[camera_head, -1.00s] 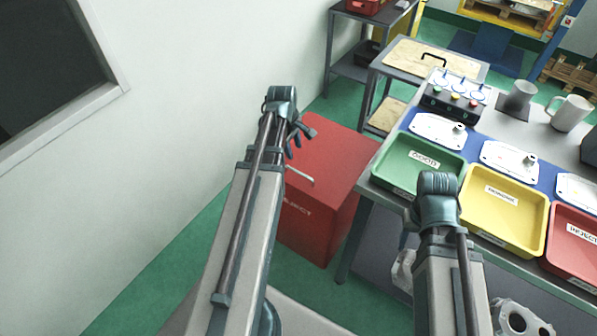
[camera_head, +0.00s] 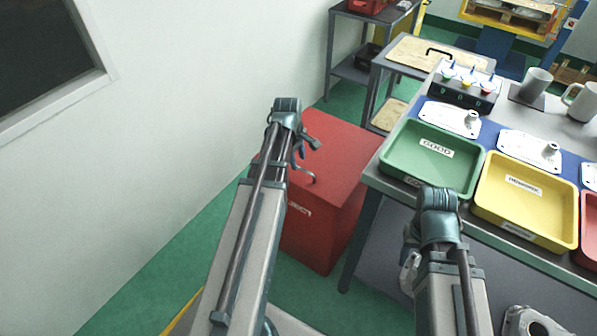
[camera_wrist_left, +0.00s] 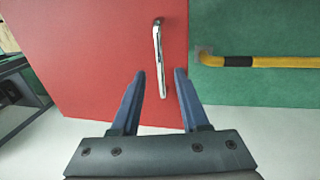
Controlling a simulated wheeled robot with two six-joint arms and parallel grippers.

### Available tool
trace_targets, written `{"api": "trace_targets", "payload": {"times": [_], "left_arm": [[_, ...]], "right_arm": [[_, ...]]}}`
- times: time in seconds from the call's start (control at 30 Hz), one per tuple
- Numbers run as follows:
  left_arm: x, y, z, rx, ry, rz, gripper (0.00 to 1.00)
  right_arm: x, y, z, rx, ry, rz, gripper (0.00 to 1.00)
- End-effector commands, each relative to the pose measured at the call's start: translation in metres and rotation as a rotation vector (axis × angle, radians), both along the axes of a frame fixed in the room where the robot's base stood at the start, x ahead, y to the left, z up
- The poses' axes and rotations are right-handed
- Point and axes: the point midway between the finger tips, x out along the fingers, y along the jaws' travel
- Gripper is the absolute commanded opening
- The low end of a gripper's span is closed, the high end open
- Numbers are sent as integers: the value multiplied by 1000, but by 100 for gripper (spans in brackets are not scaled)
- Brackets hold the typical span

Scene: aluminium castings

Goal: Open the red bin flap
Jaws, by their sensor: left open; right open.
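The red bin (camera_head: 335,165) stands on the floor between the wall and the table, its top closed. In the left wrist view, the handle (camera_wrist_left: 159,55) stands out from the red face (camera_wrist_left: 85,50). My left gripper (camera_head: 307,148) is open and empty over the bin, close to the handle. In the left wrist view its fingers (camera_wrist_left: 158,88) are spread, with the handle's end showing between them. My right gripper (camera_head: 411,243) is beside the table's front edge, mostly hidden by its own arm.
The table to the right bears green (camera_head: 428,165), yellow (camera_head: 525,203) and red (camera_head: 588,240) trays. The wall (camera_head: 180,130) is close on the left.

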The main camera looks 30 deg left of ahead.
Motion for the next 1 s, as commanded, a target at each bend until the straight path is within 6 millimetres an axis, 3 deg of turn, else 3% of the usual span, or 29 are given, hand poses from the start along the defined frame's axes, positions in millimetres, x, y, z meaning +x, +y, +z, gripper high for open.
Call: {"api": "trace_targets", "payload": {"times": [0.03, 0.2, 0.53, 0.8, 1.0], "left_arm": [[2, 0, -14, 0, 0, 0, 45], [5, 0, -27, 0, 0, 0, 45], [6, 0, -27, 0, 0, 0, 45], [5, 0, -27, 0, 0, 0, 0], [5, 0, -27, 0, 0, 0, 0]], "right_arm": [[0, 0, -14, 0, 0, 0, 50], [0, 0, -27, 0, 0, 0, 50], [0, 0, -27, 0, 0, 0, 50], [0, 0, -27, 0, 0, 0, 50], [0, 0, -27, 0, 0, 0, 50]]}}
